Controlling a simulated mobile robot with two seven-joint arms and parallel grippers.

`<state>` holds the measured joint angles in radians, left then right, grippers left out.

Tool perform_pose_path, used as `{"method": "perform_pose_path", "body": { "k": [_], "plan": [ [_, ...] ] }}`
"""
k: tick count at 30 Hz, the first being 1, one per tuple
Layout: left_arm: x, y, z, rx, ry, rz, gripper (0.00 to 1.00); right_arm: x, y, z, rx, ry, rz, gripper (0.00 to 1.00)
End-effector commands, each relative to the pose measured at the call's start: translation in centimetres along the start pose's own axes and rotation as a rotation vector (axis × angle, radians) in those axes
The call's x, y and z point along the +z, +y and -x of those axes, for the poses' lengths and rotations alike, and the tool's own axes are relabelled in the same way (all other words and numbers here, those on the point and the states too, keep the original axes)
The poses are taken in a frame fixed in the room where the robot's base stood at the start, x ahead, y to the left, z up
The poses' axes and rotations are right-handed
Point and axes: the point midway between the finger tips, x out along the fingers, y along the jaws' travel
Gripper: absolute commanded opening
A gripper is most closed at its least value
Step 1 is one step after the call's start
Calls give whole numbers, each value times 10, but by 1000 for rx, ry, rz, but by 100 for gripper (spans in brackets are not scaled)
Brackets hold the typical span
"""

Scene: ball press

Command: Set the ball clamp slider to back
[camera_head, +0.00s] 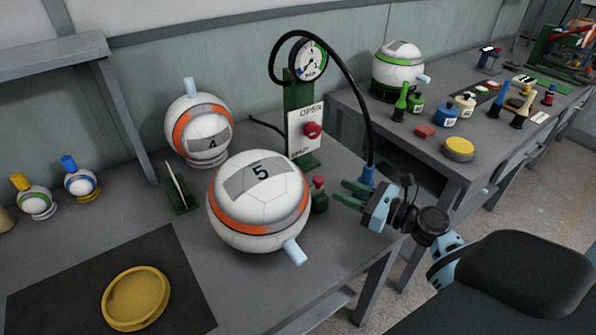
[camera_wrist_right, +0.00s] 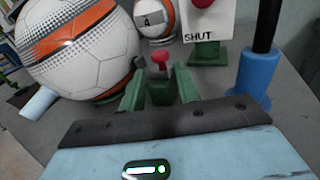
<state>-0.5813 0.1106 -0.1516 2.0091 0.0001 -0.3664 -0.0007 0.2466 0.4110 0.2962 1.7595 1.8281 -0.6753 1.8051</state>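A small green block with a red knob (camera_head: 319,183), which looks like the ball clamp slider, stands on the table just right of the ball marked 5 (camera_head: 260,190). In the right wrist view the red knob (camera_wrist_right: 160,59) shows straight ahead, in line with the gap between my fingers. My right gripper (camera_head: 350,193) is open and empty, to the right of the block, with its green fingertips pointing at it. In the head view the fingertips look a little apart from the block. My left gripper is not in view.
A green post with a gauge (camera_head: 311,60), an OPEN/SHUT plate and another red knob (camera_head: 312,130) stands behind. A black hose ends in a blue fitting (camera_head: 368,176) close to my right gripper. The ball marked 4 (camera_head: 205,128) sits behind left. A yellow dish (camera_head: 136,298) lies front left.

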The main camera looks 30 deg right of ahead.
Motion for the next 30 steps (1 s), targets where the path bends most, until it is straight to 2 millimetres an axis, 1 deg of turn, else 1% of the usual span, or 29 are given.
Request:
{"method": "perform_pose_path", "body": {
  "k": [8,11,14,21,24,30],
  "plan": [
    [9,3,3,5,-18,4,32,-1,0,0,0,1,1,32],
    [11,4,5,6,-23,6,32,0,0,-5,0,0,1,32],
    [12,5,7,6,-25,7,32,1,0,-15,0,-2,1,32],
    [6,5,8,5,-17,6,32,2,0,-52,0,-2,2,32],
    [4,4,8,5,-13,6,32,1,0,-64,-1,-2,2,32],
    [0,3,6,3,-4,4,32,0,0,-77,-1,0,2,32]
  ]
}}
